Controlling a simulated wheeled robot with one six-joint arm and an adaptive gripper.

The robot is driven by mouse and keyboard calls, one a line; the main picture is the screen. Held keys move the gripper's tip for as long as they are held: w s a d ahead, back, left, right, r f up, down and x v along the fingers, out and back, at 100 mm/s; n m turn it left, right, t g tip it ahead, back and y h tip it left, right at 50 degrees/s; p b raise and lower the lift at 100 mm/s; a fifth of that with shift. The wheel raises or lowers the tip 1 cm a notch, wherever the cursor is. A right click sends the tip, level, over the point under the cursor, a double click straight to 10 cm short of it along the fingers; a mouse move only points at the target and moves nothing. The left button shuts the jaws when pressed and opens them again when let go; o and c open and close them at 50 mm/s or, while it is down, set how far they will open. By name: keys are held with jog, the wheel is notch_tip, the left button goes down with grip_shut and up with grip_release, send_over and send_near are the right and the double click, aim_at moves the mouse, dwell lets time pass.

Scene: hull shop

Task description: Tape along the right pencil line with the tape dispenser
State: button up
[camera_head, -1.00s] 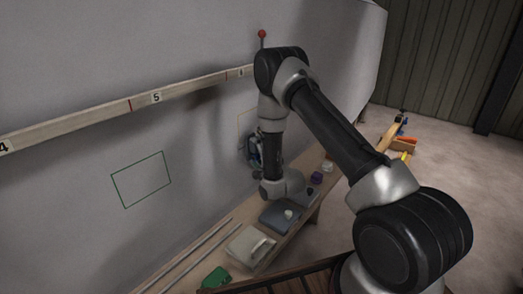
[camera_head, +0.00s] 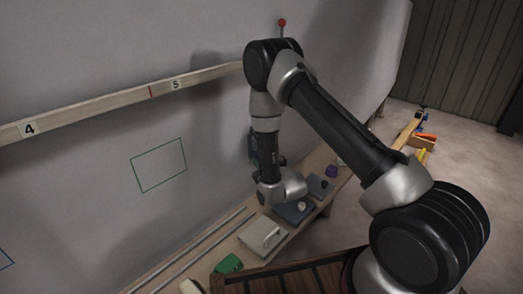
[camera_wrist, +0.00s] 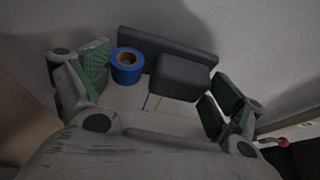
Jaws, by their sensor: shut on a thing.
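My gripper (camera_wrist: 163,80) is shut on the tape dispenser (camera_wrist: 180,76), a dark grey block with a flat back plate and a blue tape roll (camera_wrist: 127,66) at its left. Green-padded fingers stand on both sides of it. The dispenser is close to the pale wall; I cannot tell if it touches. Below it in the wrist view are a short dark line (camera_wrist: 147,102) and a yellowish line (camera_wrist: 160,104) on the wall. I cannot tell which is the right pencil line. In the head view my arm hides most of the gripper and dispenser.
A numbered wooden batten (camera_head: 110,103) runs along the wall (camera_head: 80,60) above a green outline (camera_head: 158,165). A blue outline (camera_head: 5,260) shows at the left edge. Below, a bench holds rods, a beige-handled block (camera_head: 263,238), a grey one (camera_head: 294,212) and a green item (camera_head: 229,263).

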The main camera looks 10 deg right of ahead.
jog(key=shift+w+a, duration=0.55)
jog(key=shift+w, duration=0.25)
dwell(0.5)
jog(key=shift+w+d, duration=2.45)
jog(key=shift+d, duration=0.95)
jog(key=shift+w+d, duration=2.5)
jog(key=shift+d, duration=0.95)
jog(key=shift+w+d, duration=2.45)
jog(key=shift+d, duration=0.95)
jog(key=o, duration=0.4)
jog(key=c, duration=0.4)
jog(key=shift+s, duration=0.1)
jog(key=shift+s+d, duration=0.35)
jog(key=shift+s, duration=0.05)
jog(key=shift+s+d, duration=0.75)
jog(key=shift+s, duration=0.3)
jog(key=shift+s+d, duration=0.7)
jog(key=shift+s, duration=0.3)
